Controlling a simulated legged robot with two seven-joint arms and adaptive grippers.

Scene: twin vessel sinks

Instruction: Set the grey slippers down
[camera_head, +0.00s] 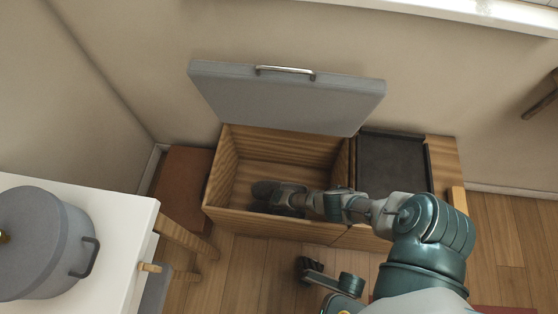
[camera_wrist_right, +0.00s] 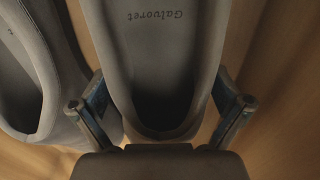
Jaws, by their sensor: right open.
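The grey slippers (camera_head: 264,188) lie in the open wooden chest, partly hidden by my right gripper (camera_head: 288,199). In the right wrist view, one slipper (camera_wrist_right: 157,45) lies between the fingers of my right gripper (camera_wrist_right: 160,105), its heel end towards the palm and the word "Galvoret" upside down on its insole. The fingers are spread, one on each side, and look apart from it. The other slipper (camera_wrist_right: 38,85) lies beside it on the left. My left gripper (camera_head: 308,268) seems to be the dark part low in the head view, outside the chest; its jaws are unclear.
The chest (camera_head: 270,222) has a raised grey lid (camera_head: 285,98) and a dark closed top (camera_head: 392,163) on its right. A white table (camera_head: 125,235) with a grey pot (camera_head: 40,240) stands at left.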

